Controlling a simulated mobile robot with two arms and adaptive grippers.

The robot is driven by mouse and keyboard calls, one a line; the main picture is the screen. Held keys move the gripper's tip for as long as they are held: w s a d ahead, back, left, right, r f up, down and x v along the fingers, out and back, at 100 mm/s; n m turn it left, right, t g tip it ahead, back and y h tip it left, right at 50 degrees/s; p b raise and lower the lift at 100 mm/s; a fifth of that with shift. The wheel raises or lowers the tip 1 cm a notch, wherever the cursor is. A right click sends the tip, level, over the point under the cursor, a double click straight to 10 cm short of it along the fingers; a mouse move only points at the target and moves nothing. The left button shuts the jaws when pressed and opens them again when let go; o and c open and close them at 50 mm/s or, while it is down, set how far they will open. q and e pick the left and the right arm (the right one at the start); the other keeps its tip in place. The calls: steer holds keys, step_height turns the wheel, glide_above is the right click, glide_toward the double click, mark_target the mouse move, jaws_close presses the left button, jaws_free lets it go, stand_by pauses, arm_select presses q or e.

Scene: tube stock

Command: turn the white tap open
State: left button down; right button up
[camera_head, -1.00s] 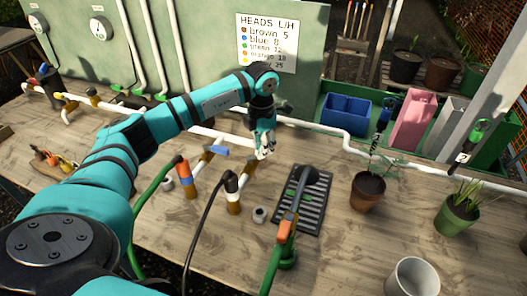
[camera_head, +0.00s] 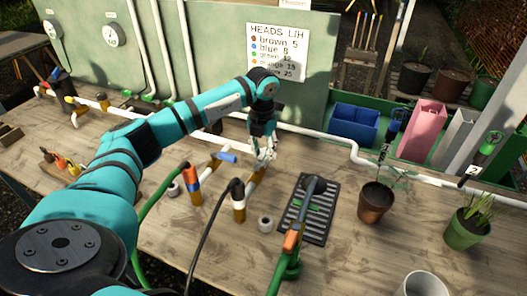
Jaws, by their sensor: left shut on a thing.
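The tap with the black hose (camera_head: 239,207) stands on the bench, with a brass pipe running back from it toward the white supply pipe. My left gripper (camera_head: 265,154) is at the back end of this brass pipe, its fingers shut on the tap's handle, which seems to be the white tap handle. The fingers hide most of the handle, so its angle cannot be told. A neighbouring tap with a blue handle (camera_head: 229,157) and an orange-topped body (camera_head: 193,180) stands to the left. My right gripper is not in view.
A dark drain grille (camera_head: 322,218) with a green hose wand (camera_head: 291,241) lies to the right. Potted plants (camera_head: 374,204) (camera_head: 465,230) and a white cup (camera_head: 421,285) stand further right. A green panel with a sign (camera_head: 277,53) stands behind.

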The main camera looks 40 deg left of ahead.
mark_target(262, 154)
arm_select(q)
steer(key=shift+a+r, duration=0.1)
stand_by(0.3)
steer(key=c, duration=1.3)
jaws_free()
steer(key=shift+o, duration=0.3)
step_height(262, 154, up, 12)
